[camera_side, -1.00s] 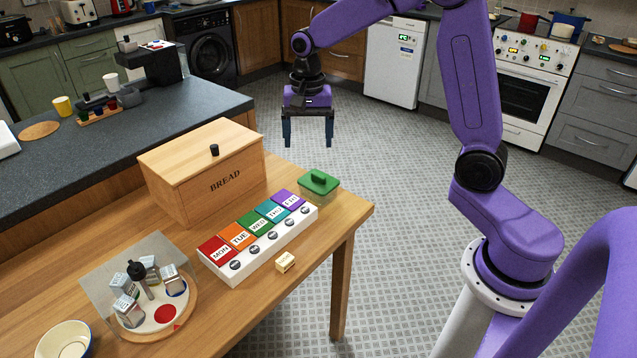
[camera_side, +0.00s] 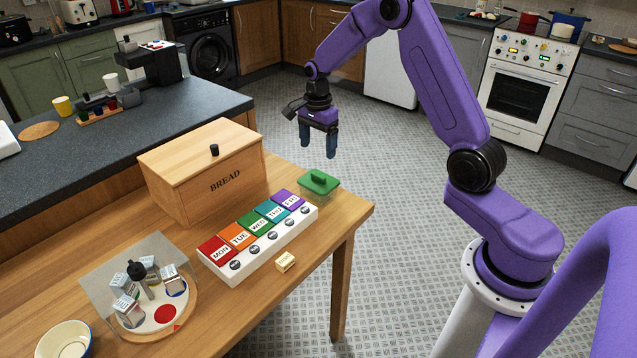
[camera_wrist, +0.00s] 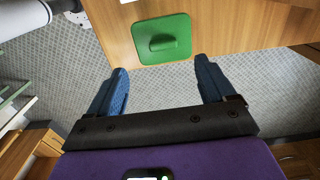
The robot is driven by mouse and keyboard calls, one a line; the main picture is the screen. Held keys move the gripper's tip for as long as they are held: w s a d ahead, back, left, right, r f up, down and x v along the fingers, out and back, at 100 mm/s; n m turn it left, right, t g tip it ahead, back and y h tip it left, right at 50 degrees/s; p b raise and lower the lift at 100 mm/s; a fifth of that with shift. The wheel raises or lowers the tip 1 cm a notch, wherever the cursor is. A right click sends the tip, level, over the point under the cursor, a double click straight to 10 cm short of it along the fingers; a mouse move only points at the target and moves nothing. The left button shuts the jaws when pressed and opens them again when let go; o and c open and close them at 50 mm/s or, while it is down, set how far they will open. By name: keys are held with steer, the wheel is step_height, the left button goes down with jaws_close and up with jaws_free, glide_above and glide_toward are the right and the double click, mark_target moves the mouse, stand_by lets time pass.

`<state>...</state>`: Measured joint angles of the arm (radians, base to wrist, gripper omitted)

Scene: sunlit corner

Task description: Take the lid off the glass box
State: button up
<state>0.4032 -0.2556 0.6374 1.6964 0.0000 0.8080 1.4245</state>
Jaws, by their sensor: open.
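The glass box (camera_side: 317,195) stands near the far right corner of the wooden table. Its green lid (camera_side: 319,182) with a raised green handle is on top of it. In the wrist view the green lid (camera_wrist: 161,39) shows from above, ahead of the fingertips and between their lines. My gripper (camera_side: 318,156) is above the lid and apart from it, fingers pointing down. It is open and empty. In the wrist view my gripper's two blue fingers (camera_wrist: 160,66) are spread wide, with floor visible between them. The glass walls are mostly hidden under the lid in the wrist view.
A wooden bread box (camera_side: 203,170) stands left of the glass box. A coloured weekday pill organiser (camera_side: 258,238) lies in front of it, with a small cream block (camera_side: 285,261) nearby. A round tray with bottles (camera_side: 190,305) is at front left. Floor is open beyond the table's right edge.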

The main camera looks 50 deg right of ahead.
glide_above(318, 175)
steer(key=f, duration=0.4)
steer(key=shift+s+a+f, duration=0.3)
steer(key=shift+a+f, duration=0.05)
steer(key=shift+f, duration=0.05)
steer(key=shift+w+d+f, duration=0.1)
steer(key=shift+d+f, duration=0.1)
steer(key=shift+f, duration=1.2)
steer(key=shift+w+d+f, duration=0.1)
steer(key=shift+d+f, duration=0.05)
steer(key=shift+f, duration=1.2)
steer(key=shift+c, duration=0.3)
steer(key=c, duration=1.1)
